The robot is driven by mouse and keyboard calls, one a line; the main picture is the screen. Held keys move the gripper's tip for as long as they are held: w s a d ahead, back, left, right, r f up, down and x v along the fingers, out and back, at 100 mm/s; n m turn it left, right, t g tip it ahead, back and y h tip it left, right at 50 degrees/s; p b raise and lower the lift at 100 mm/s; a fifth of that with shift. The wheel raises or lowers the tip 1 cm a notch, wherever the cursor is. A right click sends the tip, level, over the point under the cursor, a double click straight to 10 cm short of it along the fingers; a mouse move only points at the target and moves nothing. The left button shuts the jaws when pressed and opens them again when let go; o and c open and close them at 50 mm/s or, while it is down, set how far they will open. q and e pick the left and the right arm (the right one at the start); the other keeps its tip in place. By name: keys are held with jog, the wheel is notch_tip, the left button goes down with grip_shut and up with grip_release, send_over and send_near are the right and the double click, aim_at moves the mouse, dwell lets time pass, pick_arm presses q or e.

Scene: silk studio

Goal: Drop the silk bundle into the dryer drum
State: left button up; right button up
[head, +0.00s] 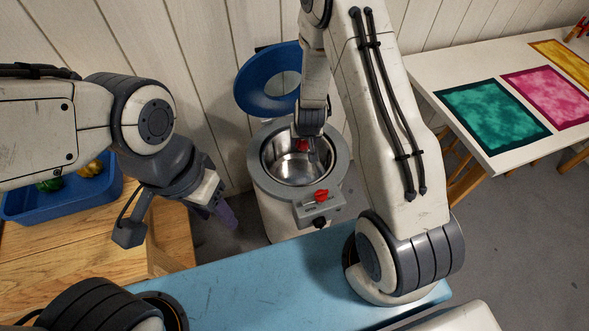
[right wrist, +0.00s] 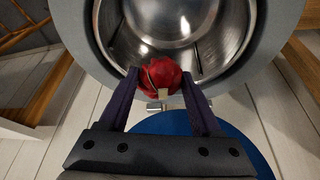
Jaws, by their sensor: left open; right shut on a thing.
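The dryer drum (head: 283,171) is an open steel bowl in a grey-rimmed machine, with its round blue lid (head: 258,94) raised behind it. My right gripper (head: 304,147) reaches down over the drum opening. In the right wrist view my right gripper (right wrist: 163,92) is shut on a red silk bundle (right wrist: 160,74), with the steel drum wall behind it. The bundle also shows as a small red patch in the head view (head: 301,146). My left gripper (head: 226,212) is open and empty, left of the machine and apart from it.
A blue tray (head: 68,203) with green and yellow bundles stands on a wooden table (head: 105,250) at left. A red knob (head: 321,196) sits on the machine's front panel. A white table (head: 455,90) with coloured silk squares is at right.

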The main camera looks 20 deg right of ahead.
notch_tip(320, 180, down, 6)
jog(key=b, duration=0.5)
jog(key=shift+r, duration=0.15)
jog(key=shift+s, duration=0.1)
jog(key=o, duration=1.4)
jog(key=p+v, duration=0.2)
jog(key=v, duration=0.8)
jog(key=shift+s+r, duration=0.15)
jog(key=shift+r, duration=0.05)
